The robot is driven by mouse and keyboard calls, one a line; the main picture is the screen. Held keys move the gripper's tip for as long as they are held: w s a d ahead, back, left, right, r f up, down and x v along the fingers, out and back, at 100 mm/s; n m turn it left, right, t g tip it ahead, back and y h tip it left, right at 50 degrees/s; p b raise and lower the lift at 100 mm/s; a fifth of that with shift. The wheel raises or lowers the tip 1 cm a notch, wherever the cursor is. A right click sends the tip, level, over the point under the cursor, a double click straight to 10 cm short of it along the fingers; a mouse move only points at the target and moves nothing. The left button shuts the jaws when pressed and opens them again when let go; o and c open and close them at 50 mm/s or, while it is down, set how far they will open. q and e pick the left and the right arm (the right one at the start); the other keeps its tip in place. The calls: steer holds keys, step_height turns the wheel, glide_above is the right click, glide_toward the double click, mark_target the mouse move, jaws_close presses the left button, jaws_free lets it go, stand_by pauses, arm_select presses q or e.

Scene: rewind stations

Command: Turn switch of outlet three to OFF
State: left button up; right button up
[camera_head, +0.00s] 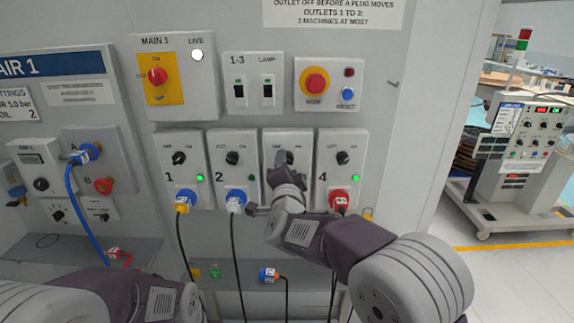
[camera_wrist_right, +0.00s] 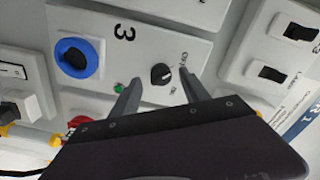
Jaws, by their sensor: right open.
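The outlet three panel (camera_head: 273,141) is the third of the row in the head view, largely covered by my right gripper (camera_head: 288,172). In the right wrist view the panel (camera_wrist_right: 195,48) appears turned, with its number 3, an empty blue socket (camera_wrist_right: 77,58), a small green lamp (camera_wrist_right: 119,87) and a black rotary switch (camera_wrist_right: 161,74). My right gripper (camera_wrist_right: 159,77) is open, its fingertips on either side of the switch. I cannot tell whether they touch it, or which label it points to. My left gripper is out of view; only my left arm shows at the lower left.
Outlets one (camera_head: 169,158), two (camera_head: 222,159) and 4 (camera_head: 352,158) flank it, each with a plug and cable. Above are the MAIN 1 switch (camera_head: 157,76), the 1-3 and LAMP switches (camera_head: 253,90) and a red stop button (camera_head: 315,82).

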steer(key=s, duration=0.7)
